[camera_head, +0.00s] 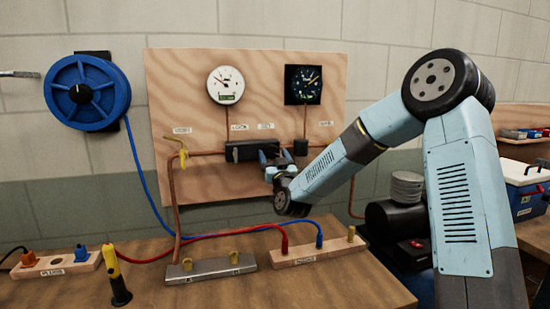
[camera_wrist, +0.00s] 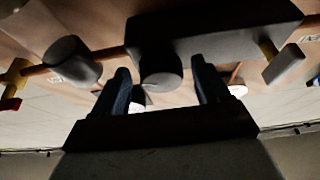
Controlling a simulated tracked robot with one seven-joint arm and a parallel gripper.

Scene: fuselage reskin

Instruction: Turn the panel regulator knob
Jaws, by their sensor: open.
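The plywood panel (camera_head: 185,95) stands against the wall with a black block (camera_head: 240,151) mounted across its pipe. In the wrist view, a round dark knob (camera_wrist: 160,66) sticks out from this block (camera_wrist: 215,35). My gripper (camera_head: 270,157) is at the right part of the block in the head view and hides the knob there. In the wrist view, my gripper's (camera_wrist: 160,72) fingers are open, one on each side of the knob. Gaps show beside the knob, and I cannot tell how far the fingertips reach along it.
A white dial gauge (camera_head: 226,85) and a black dial gauge (camera_head: 303,84) sit above the block. A small dark fitting (camera_head: 300,147) is just right of my gripper. A yellow lever (camera_head: 175,145) is at left.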

